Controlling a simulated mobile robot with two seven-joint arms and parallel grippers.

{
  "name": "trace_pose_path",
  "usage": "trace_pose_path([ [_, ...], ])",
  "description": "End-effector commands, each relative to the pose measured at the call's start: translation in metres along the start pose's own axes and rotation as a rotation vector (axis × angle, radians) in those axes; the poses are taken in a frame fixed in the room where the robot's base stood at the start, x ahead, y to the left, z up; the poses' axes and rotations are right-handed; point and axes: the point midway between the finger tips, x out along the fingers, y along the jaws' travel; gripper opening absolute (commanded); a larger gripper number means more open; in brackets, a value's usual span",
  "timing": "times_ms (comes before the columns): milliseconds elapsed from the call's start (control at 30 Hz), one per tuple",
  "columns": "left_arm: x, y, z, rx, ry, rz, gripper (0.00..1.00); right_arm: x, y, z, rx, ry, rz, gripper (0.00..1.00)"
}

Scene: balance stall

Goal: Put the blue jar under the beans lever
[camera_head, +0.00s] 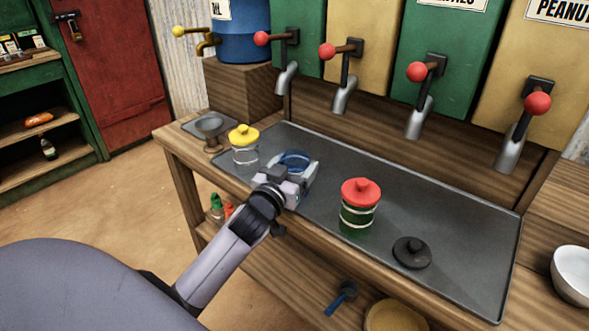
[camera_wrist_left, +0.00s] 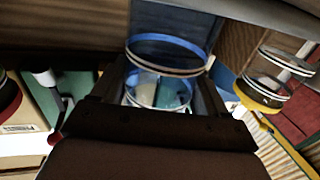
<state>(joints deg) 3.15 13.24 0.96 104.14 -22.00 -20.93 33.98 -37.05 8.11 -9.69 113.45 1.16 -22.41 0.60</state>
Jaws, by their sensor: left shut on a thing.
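My left gripper (camera_head: 293,180) is shut on the blue jar (camera_head: 296,160), a clear jar with a blue rim and no lid on top. In the left wrist view the blue jar (camera_wrist_left: 165,72) stands between the fingers (camera_wrist_left: 160,95). It is over the near left part of the grey tray; I cannot tell whether it touches the tray. Several red-knobbed levers (camera_head: 327,51) with metal spouts (camera_head: 345,95) line the back. Their bins' labels are cut off, except part of "PEANUT" at far right, so I cannot read which is beans. My right gripper is not in view.
The grey tray (camera_head: 470,285) holds a yellow-lidded jar (camera_head: 244,148) left of my gripper, a red-lidded green jar (camera_head: 359,205) to the right, and a black lid (camera_head: 412,252). A metal dish (camera_head: 210,125) and white bowl (camera_head: 572,275) flank it. The tray's back strip is clear.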

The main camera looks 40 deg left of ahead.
Motion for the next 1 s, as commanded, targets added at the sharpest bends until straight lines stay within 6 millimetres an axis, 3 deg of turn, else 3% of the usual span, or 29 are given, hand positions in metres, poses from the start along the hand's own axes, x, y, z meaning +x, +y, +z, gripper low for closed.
trace_pose_path([
  [433,0.000,0.000,0.007,0.000,0.003,0.000,0.33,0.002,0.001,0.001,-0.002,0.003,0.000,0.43],
  [467,0.000,0.000,0.007,0.000,0.002,0.000,0.81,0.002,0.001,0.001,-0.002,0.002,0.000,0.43],
  [500,0.000,0.000,0.007,0.000,0.002,0.000,0.94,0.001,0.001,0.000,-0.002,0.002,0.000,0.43],
  [533,0.000,0.000,0.007,0.000,0.001,0.000,1.00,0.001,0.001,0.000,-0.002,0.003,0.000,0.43],
  [900,0.000,0.000,0.009,0.002,0.004,0.001,1.00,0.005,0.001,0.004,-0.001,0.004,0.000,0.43],
  [1000,-0.010,0.000,0.008,-0.001,0.001,0.001,1.00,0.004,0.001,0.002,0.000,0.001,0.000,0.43],
])
